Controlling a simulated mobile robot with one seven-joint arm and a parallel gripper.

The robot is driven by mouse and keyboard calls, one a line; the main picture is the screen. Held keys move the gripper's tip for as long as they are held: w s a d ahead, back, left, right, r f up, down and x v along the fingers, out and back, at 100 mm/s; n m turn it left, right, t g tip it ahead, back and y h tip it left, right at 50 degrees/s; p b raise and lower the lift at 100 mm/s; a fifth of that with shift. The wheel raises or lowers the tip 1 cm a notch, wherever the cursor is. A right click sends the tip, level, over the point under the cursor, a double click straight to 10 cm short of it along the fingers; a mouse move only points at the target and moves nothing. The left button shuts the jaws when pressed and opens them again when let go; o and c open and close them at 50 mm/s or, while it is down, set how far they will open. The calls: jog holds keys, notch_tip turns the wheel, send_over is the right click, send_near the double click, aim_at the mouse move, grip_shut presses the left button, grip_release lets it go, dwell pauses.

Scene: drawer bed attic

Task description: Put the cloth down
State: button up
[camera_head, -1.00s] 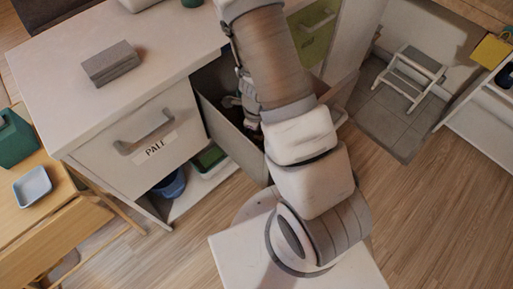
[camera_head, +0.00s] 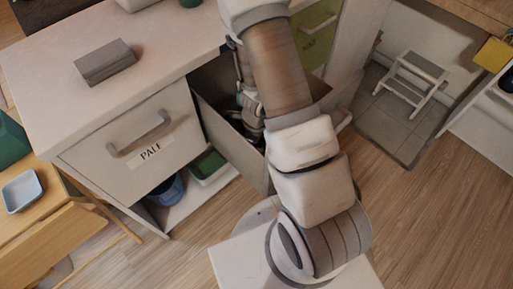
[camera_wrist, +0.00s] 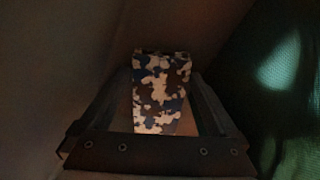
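My gripper (camera_wrist: 162,95) shows in the wrist view with one finger on each side of a blue, brown and white patterned cloth (camera_wrist: 160,82). The fingers appear to press on its sides, and the cloth reaches a little past the fingertips. In the head view my gripper (camera_head: 249,118) is down inside the open drawer (camera_head: 222,132) of the white cabinet, partly hidden by my arm. The cloth cannot be made out there. Whether it touches the drawer floor cannot be told.
Dark green material (camera_wrist: 285,100) lies close on the right in the wrist view. A closed drawer labelled PALE (camera_head: 140,150) is left of the open one. A grey block (camera_head: 105,62) sits on the cabinet top. A step stool (camera_head: 414,82) stands at right.

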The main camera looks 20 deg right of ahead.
notch_tip(320, 180, up, 12)
jog(key=p, duration=0.8)
jog(key=shift+r, duration=0.2)
dwell(0.3)
